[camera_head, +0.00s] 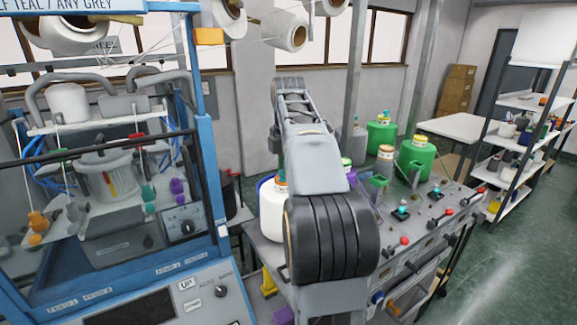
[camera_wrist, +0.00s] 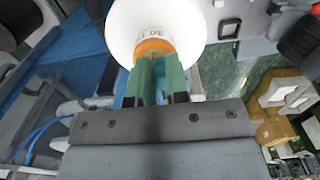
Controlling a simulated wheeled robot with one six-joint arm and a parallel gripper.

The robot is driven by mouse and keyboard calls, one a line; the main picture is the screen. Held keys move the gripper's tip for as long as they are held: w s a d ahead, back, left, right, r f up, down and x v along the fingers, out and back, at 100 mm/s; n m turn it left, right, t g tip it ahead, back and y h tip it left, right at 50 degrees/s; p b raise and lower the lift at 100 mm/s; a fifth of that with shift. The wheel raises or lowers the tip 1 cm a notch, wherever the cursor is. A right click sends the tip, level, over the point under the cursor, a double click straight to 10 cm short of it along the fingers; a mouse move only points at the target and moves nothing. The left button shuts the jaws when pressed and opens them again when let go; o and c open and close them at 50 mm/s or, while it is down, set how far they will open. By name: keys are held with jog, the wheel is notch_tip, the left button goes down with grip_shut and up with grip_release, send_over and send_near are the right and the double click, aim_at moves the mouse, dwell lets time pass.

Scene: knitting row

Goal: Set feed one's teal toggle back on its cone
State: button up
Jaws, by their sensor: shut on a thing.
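In the wrist view my gripper (camera_wrist: 157,65) has its two green fingers nearly together, with a narrow gap between them. What they hold is mostly hidden by the fingers; it is small and fits the teal toggle. Just beyond the fingertips is a white cone (camera_wrist: 190,22) with an orange top (camera_wrist: 152,46) and a printed band. I cannot tell whether the held thing touches it. In the head view a white cone (camera_head: 270,215) with an orange-banded top stands on the bench, left of my arm. My arm hides the gripper there.
The blue-framed machine (camera_head: 212,130) stands on the left, with feed labels on its front. Green cones (camera_head: 417,160) stand on the bench (camera_head: 455,205) right of my arm, near red-knobbed levers (camera_head: 404,241). Shelves (camera_head: 520,103) stand far right, with open green floor (camera_head: 500,260) before them.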

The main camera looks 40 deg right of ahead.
jog(key=shift+f, duration=0.25)
jog(key=o, duration=0.6)
jog(key=shift+o, duration=1)
jog(key=shift+r, duration=0.1)
jog(key=shift+r, duration=0.1)
